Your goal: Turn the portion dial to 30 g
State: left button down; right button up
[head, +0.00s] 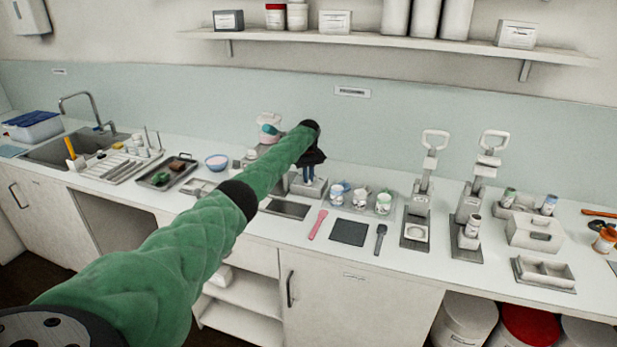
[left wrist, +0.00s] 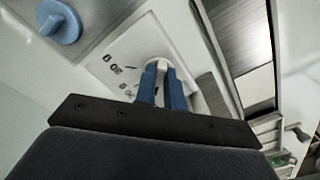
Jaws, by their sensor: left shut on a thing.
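In the left wrist view the portion dial, a pale knob (left wrist: 157,62), sits on a white panel (left wrist: 118,48) with printed markings. One mark reads like 20 g upside down; another beside the fingers is partly covered. My left gripper (left wrist: 162,72) has its blue fingers shut on the dial. I cannot tell which mark the dial points to. In the head view my left gripper (head: 309,172) is at the machine on the counter (head: 270,218), and my green arm hides much of the machine and the dial. My right gripper is in neither view.
A round blue knob (left wrist: 60,22) is close by on the machine. In the head view, several small cups stand in a tray (head: 383,204) right of the gripper. A pink spatula (head: 318,225) and a dark mat (head: 348,232) lie in front. Two lever presses (head: 418,205) stand further right.

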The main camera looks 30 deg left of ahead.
pick_arm(q)
jog(key=m, duration=0.3)
jog(key=shift+s+m, duration=0.1)
jog(key=shift+m, duration=0.2)
jog(key=m, duration=0.2)
jog(key=shift+a+m, duration=0.15)
jog(key=shift+m, duration=0.25)
jog(key=m+b, duration=0.1)
jog(key=m, duration=0.3)
jog(key=shift+a, duration=0.15)
jog(key=shift+a+m, duration=0.1)
jog(key=shift+m, duration=1.1)
jog(key=shift+m+b, duration=0.3)
jog(key=shift+m, duration=0.8)
jog(key=shift+a+r+m, duration=0.1)
jog(key=shift+m, duration=1.1)
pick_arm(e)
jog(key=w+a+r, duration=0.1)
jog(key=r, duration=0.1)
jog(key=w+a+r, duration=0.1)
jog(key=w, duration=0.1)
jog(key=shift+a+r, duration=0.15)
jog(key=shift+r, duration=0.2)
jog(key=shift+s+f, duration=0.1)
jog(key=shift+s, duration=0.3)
